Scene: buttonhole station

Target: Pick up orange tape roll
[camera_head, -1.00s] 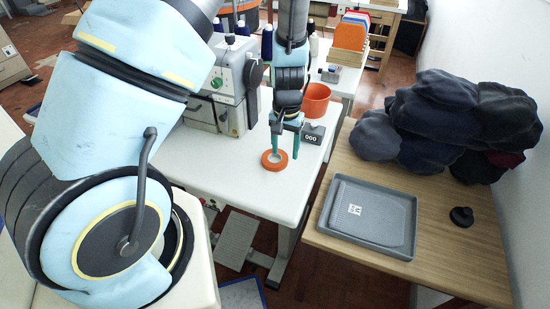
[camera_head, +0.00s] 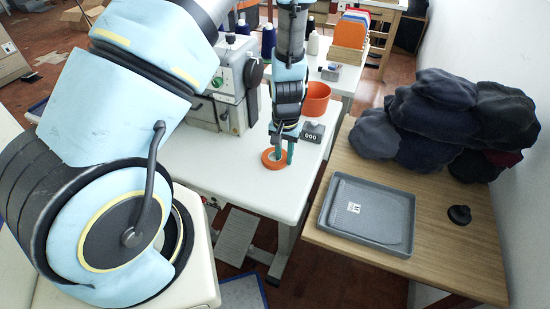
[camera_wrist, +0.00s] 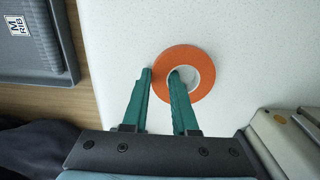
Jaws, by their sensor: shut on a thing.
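The orange tape roll (camera_head: 269,161) lies flat on the white sewing table (camera_head: 240,192), near its right front part. In the wrist view the orange tape roll (camera_wrist: 199,62) shows as a ring with a white core. My gripper (camera_head: 283,156) points down at the roll. In the wrist view my gripper (camera_wrist: 161,74) has one green finger inside the roll's hole and the other outside, against its left rim. The jaws are shut on the ring wall between them. The roll appears to rest on the table still.
A counter box (camera_head: 313,132) and an orange cup (camera_head: 316,99) stand close behind my gripper. The sewing machine (camera_head: 228,85) is to the left. A grey tray (camera_head: 368,213), a black knob-like object (camera_head: 460,215) and dark caps (camera_head: 445,125) occupy the wooden table at right.

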